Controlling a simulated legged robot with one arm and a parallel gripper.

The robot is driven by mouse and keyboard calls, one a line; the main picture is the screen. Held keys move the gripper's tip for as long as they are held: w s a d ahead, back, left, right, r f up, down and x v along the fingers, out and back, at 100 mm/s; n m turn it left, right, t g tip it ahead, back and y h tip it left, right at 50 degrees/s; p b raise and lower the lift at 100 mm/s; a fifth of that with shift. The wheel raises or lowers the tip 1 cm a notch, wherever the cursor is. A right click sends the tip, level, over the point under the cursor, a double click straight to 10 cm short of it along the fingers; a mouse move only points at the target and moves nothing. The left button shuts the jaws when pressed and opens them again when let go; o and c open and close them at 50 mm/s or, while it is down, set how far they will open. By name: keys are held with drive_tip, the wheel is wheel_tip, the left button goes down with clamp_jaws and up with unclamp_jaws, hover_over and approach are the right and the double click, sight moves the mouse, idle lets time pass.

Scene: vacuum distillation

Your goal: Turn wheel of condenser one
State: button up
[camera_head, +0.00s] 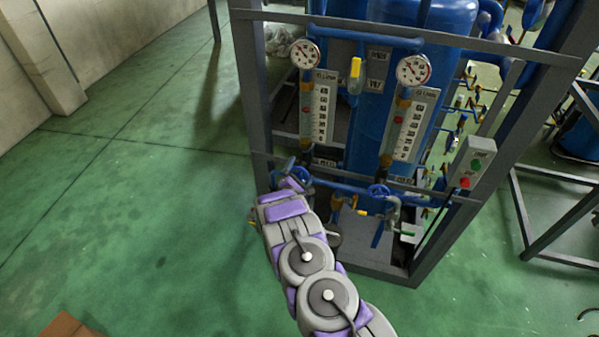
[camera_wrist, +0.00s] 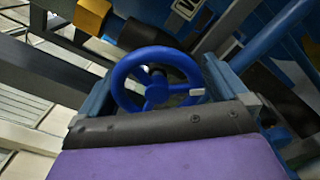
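In the wrist view a blue handwheel (camera_wrist: 157,92) with spokes and a central hub fills the middle. My gripper (camera_wrist: 165,90) has its two fingers spread apart, one on each side of the wheel's rim. Whether they touch the rim is hard to tell. The dark edge and purple cover of my gripper hide the space below the wheel. In the head view my gripper (camera_head: 288,180) is at the left end of the blue pipe, below the left gauge. The wheel there is largely hidden by my arm.
The dark metal frame (camera_head: 247,90) surrounds the equipment close to my arm. Two round gauges (camera_head: 305,53) (camera_head: 413,69) top scaled flow tubes. A control box (camera_head: 472,163) with green and red buttons is at right. The green floor at left is clear.

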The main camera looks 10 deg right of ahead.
drive_tip(key=shift+s+r, duration=0.1)
drive_tip(key=shift+r, duration=0.05)
drive_tip(key=v, duration=1.7)
drive_tip(key=shift+a+f, duration=0.15)
drive_tip(key=shift+f, duration=0.15)
drive_tip(key=shift+s, duration=0.1)
